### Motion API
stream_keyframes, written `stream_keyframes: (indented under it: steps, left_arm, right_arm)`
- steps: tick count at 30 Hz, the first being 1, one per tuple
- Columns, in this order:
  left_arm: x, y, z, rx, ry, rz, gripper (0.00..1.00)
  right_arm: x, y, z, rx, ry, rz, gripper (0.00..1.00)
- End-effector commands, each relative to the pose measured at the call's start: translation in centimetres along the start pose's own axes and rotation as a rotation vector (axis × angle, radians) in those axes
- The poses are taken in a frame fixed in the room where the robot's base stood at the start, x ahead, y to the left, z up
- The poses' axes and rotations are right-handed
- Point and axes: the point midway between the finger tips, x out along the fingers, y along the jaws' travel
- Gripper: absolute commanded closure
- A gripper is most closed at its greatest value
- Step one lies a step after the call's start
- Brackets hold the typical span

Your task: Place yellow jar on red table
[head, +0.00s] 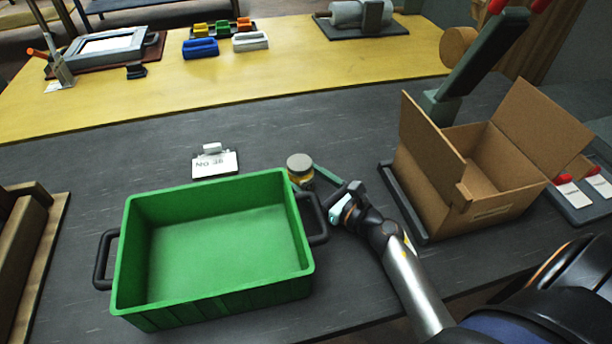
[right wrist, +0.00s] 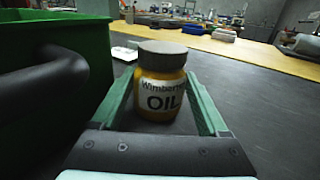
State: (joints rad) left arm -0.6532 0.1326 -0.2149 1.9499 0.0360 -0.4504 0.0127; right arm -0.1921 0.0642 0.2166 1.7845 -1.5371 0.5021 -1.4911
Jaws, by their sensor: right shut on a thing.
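The yellow jar (head: 301,176) has a grey lid and stands upright at the right rear corner of the green crate (head: 215,307). In the right wrist view the jar (right wrist: 158,97) carries a label reading "OIL". My right gripper (head: 309,172) is shut on the jar, with its green fingers on either side of it. I cannot tell whether the jar's base touches the dark grey table (head: 90,165). No red table shows in either view. My left gripper is not in view.
The green crate with black handles is close beside my right gripper. An open cardboard box (head: 430,165) stands to the right. A white card (head: 215,165) lies behind the crate. A yellow table (head: 300,70) behind holds small bins and tools.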

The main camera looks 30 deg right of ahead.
Motion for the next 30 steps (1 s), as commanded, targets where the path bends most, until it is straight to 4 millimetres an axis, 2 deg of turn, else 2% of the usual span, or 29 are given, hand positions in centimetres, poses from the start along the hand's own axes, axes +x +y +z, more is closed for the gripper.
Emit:
stream_keyframes:
  steps: [5, 6, 9, 20, 26, 30]
  left_arm:
    - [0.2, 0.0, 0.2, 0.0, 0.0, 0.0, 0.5]
    - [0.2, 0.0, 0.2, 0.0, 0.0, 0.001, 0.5]
    - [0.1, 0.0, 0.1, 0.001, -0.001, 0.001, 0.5]
    - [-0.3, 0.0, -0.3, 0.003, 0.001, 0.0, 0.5]
    - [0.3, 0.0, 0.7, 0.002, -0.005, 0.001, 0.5]
    - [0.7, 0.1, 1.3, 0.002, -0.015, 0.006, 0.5]
  right_arm:
    - [0.0, 0.0, -0.3, 0.0, -0.002, 0.0, 0.95]
    - [0.0, 0.0, -0.4, 0.001, -0.001, 0.0, 0.21]
    - [0.0, 0.0, -0.2, 0.001, 0.0, 0.0, 0.1]
    - [0.0, 0.0, 0.3, 0.001, -0.001, 0.0, 0.1]
    - [-3.2, 0.0, -0.3, 0.001, 0.004, 0.0, 0.1]
    - [-6.1, 0.0, -0.4, 0.0, 0.003, 0.0, 0.1]
